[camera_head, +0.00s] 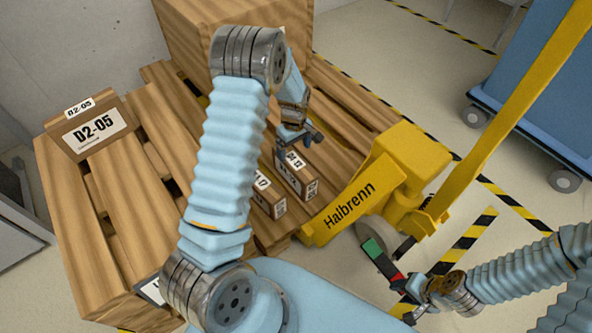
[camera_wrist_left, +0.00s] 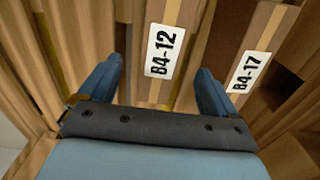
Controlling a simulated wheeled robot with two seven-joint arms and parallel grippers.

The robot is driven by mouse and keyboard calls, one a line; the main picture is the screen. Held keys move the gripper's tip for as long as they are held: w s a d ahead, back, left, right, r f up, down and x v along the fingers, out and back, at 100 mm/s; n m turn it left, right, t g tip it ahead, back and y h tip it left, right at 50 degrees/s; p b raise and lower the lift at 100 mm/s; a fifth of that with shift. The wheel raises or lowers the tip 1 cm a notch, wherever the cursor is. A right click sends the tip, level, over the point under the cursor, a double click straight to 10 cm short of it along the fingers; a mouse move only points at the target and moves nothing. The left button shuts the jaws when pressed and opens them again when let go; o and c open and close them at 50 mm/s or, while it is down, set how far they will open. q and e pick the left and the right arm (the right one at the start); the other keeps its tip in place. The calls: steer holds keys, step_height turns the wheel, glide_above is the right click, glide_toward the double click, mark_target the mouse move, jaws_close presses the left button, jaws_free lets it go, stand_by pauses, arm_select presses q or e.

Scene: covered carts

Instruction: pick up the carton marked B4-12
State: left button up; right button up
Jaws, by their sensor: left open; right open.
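The carton marked B4-12 (camera_head: 292,181) is a small brown box with a white label, standing on the wooden pallet. In the left wrist view its label (camera_wrist_left: 164,52) shows between my two fingers. My left gripper (camera_head: 298,138) is open above this carton, with one finger on each side of it in the wrist view. I cannot tell whether the fingers touch it. The carton marked B4-17 (camera_head: 268,200) stands beside it, partly hidden by my left arm; its label (camera_wrist_left: 247,72) lies right of my right-hand finger. My right gripper (camera_head: 402,298) is open at the lower right, away from the cartons.
A carton marked D2-05 (camera_head: 92,130) sits at the pallet's left. A large box (camera_head: 185,32) stands behind. A dark bar with green and red parts (camera_head: 381,260) is near my right gripper. A blue cart (camera_head: 540,90) stands right.

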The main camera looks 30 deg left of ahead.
mark_target(295, 160)
arm_select(q)
steer(key=f, duration=0.8)
steer(key=shift+s+d+b, duration=0.15)
steer(key=shift+s+b, duration=0.05)
steer(key=shift+b, duration=0.15)
steer(key=c, duration=1.6)
steer(key=shift+c, duration=0.2)
steer(key=shift+r, duration=0.1)
